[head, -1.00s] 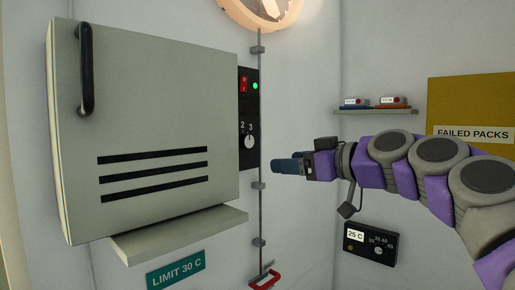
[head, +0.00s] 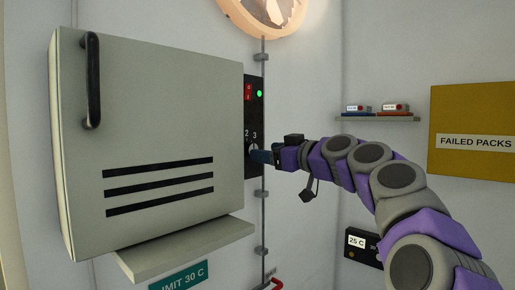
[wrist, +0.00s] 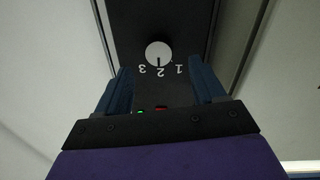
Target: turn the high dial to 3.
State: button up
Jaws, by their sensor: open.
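The high dial (wrist: 159,54) is a round white knob on a black panel beside the cabinet. In the wrist view the panel appears upside down, with marks 3, 2 and 1 from left to right. The dial's dark pointer line points at 2. In the head view the dial is mostly hidden behind my gripper (head: 262,156). My gripper's two blue fingers (wrist: 161,75) are open, one on each side of the panel in the wrist view, with the dial just beyond the tips. I see no contact with the dial.
A grey cabinet (head: 150,110) with a black handle (head: 92,80) stands left of the panel, with a ledge (head: 190,250) below. A thin conduit (head: 263,215) runs down close to the panel. A lower dial box (head: 362,246) marked 25 C is on the right wall, partly behind my arm.

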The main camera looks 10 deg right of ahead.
jog(key=shift+w+d+p+x, duration=0.1)
jog(key=shift+d+p+x, duration=0.1)
jog(key=shift+x, duration=0.65)
jog(key=shift+w+d+p+x, duration=0.1)
jog(key=shift+p+x, duration=0.05)
jog(key=shift+x, duration=0.7)
jog(key=shift+w+d+p+x, duration=0.1)
jog(key=shift+d+p+x, duration=0.1)
jog(key=shift+x, duration=0.65)
jog(key=shift+s+a, duration=0.1)
jog(key=shift+a, duration=0.25)
jog(key=shift+c, duration=0.3)
jog(key=shift+a, duration=0.35)
jog(key=c, duration=0.3)
jog(key=shift+d, duration=0.1)
jog(key=c, duration=0.7)
